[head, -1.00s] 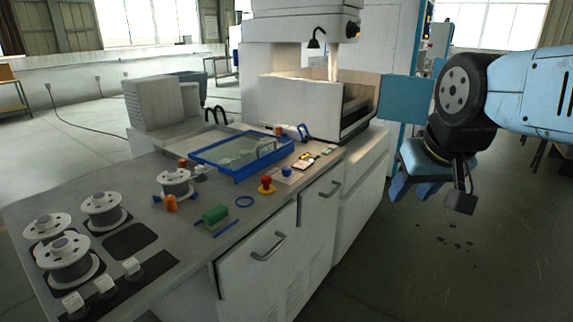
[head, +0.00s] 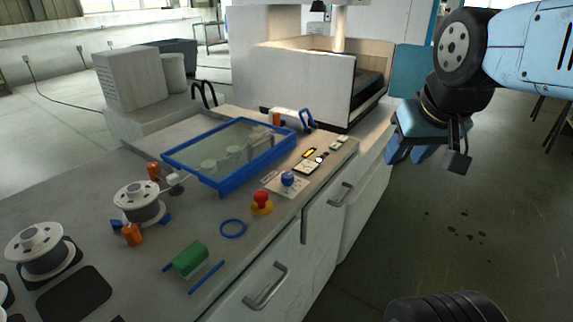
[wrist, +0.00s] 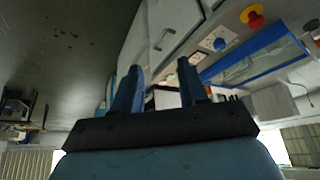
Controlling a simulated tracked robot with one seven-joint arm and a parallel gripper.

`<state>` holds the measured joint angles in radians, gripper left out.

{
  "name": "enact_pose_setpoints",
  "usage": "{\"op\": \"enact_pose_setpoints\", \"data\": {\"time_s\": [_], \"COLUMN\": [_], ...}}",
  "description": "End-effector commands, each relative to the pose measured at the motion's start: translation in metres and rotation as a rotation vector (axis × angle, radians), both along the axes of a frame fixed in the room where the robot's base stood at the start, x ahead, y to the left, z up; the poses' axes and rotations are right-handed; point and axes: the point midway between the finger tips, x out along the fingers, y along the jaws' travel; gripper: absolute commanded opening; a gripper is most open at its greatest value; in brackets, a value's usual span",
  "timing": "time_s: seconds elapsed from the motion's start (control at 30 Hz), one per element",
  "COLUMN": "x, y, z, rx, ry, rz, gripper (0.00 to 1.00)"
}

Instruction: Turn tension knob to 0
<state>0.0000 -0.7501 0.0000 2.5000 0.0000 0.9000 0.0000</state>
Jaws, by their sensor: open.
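A blue knob (head: 288,179) stands on a small white plate (head: 273,187) near the front edge of the grey worktop. I take it for the tension knob; its markings are too small to read. It also shows in the wrist view (wrist: 219,44), upside down. My gripper (head: 405,153) hangs to the right of the worktop, over open floor, well apart from the knob. In the wrist view its two blue fingers (wrist: 159,75) are spread with nothing between them.
A red mushroom button (head: 261,200) on a yellow base is beside the knob. A blue-framed tray (head: 225,188) lies behind it. A blue ring (head: 233,229), a green block (head: 190,259) and wire spools (head: 139,203) are to the left. Cabinet handles (head: 266,288) stick out in front.

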Motion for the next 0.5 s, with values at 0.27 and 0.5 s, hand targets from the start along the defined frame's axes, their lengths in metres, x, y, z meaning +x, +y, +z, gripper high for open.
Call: {"op": "enact_pose_setpoints", "data": {"time_s": [0.27,0.5], "x": [0.001,0.026], "y": [0.0,0.01], "z": [0.0,0.002], "rx": [0.004,0.135], "ry": [0.001,0.06], "rz": [-0.003,-0.126], "gripper": [0.5,0.65]}}
